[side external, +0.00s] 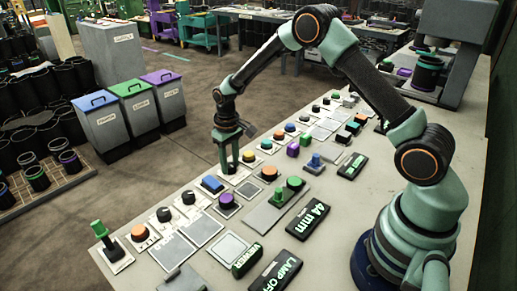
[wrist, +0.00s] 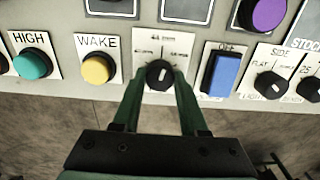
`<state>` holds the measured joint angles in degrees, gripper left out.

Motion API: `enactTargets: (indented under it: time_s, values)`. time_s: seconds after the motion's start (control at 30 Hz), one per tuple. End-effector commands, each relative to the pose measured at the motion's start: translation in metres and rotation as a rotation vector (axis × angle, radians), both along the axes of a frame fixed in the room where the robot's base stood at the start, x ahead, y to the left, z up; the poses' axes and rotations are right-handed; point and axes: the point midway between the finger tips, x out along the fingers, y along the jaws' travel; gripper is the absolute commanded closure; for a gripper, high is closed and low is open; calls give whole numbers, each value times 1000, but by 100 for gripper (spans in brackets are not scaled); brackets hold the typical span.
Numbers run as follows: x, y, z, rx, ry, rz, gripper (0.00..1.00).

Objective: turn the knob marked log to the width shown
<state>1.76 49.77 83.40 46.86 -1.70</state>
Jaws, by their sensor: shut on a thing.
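My gripper (wrist: 158,82) is shut on a black knob (wrist: 159,73) in the wrist view, with one green finger on each side of it. The knob sits on a white plate (wrist: 149,42) with small marks at left, top and right; the top one seems to read 44 mm. The knob's white pointer line points roughly up at the top mark. Its name is not legible. In the side view my gripper (side external: 229,165) stands down on the bench, largely hiding the knob. A black sign (side external: 308,220) there reads "44 mm".
In the wrist view a yellow WAKE button (wrist: 100,68) sits left of the knob and a blue switch (wrist: 222,71) right of it. A SIDE knob (wrist: 271,86) is further right.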

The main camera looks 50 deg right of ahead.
Motion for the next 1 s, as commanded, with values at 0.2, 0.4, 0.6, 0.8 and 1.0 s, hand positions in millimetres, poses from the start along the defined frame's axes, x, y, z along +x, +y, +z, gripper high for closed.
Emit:
enactTargets:
  time_s: [0.2, 0.4, 0.6, 0.8, 1.0]
  values:
    - [1, 0, 2, 0, -1, 127, 100]
    - [1, 0, 2, 0, -1, 196, 100]
    - [1, 0, 2, 0, -2, 223, 100]
    - [1, 0, 2, 0, -2, 227, 100]
    - [1, 0, 2, 0, -2, 226, 50]
